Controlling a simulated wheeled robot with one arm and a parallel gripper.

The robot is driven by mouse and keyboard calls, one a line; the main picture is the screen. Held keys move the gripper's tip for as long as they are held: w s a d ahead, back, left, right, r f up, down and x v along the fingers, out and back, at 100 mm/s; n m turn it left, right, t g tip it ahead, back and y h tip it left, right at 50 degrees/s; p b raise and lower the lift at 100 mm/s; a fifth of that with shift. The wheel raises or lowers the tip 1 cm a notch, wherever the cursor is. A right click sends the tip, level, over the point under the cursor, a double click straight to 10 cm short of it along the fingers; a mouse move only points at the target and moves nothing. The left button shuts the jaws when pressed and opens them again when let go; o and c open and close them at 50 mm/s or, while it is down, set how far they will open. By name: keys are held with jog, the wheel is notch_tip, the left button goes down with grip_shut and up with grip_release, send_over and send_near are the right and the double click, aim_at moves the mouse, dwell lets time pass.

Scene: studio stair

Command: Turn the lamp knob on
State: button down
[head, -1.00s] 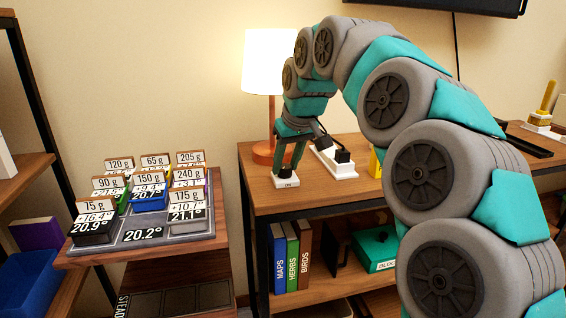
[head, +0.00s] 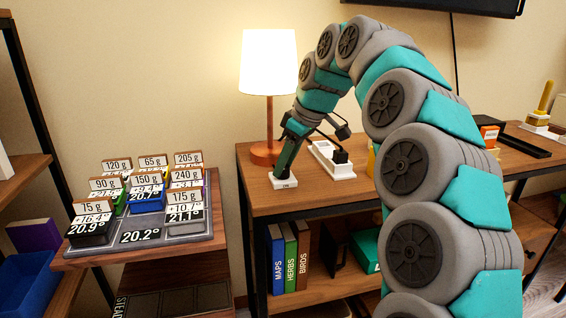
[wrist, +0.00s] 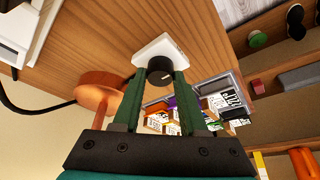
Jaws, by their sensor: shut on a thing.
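The lamp (head: 268,64) stands at the back left of the table, with a white shade and a copper-coloured base. Its shade glows. A small white block (head: 285,181) with a label sits on the table's front left corner. In the wrist view the white block (wrist: 158,47) carries a round black knob (wrist: 160,72) with a small pale mark. My gripper (head: 285,171) reaches down to the block. In the wrist view its two green fingers (wrist: 160,78) are shut on the knob, one on each side. In the head view the fingers hide the knob.
Books (head: 290,257) stand on the shelf below. A lower stand at left holds a tray (head: 190,229) of labelled weights.

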jog(key=shift+a+r, duration=0.1)
jog(key=shift+r, duration=0.05)
jog(key=c, duration=0.9)
grip_release()
jog(key=shift+o, duration=0.9)
jog(key=shift+a, duration=0.15)
jog(key=shift+o, duration=1.4)
jog(key=shift+s, duration=0.1)
jog(key=shift+d+r, duration=0.3)
jog(key=shift+r, duration=0.05)
jog(key=v, duration=0.5)
jog(key=shift+d+r, duration=0.1)
jog(key=shift+d, duration=0.05)
jog(key=shift+s+d+r, duration=0.1)
jog(key=shift+s+r, duration=0.15)
jog(key=shift+r, duration=0.45)
